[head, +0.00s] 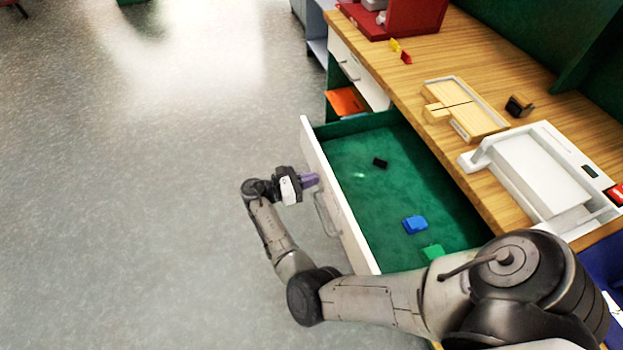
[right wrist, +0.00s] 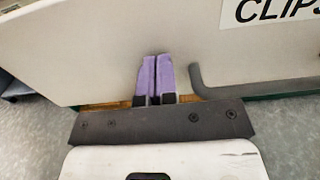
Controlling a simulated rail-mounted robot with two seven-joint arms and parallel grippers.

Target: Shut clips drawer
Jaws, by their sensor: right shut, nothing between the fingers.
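The clips drawer (head: 345,205) stands pulled open from the wooden table, with a white front and a green inside. A black clip (head: 380,163), a blue clip (head: 414,224) and a green clip (head: 433,252) lie in it. In the right wrist view its white front (right wrist: 90,45) carries the label "CLIPS" (right wrist: 270,10) and a grey handle (right wrist: 250,90). My right gripper (head: 311,180) is shut and empty, its purple fingertips at the outer face of the drawer front, beside the handle. In the right wrist view the fingertips (right wrist: 156,75) appear at or against the front; contact is unclear. My left gripper is out of view.
On the wooden table (head: 440,55) are a red box (head: 410,15), a wooden tray (head: 465,110), a dark stamp-like block (head: 519,105) and a white device (head: 540,170). Another white drawer (head: 350,65) is beyond. The floor (head: 130,200) at left is clear.

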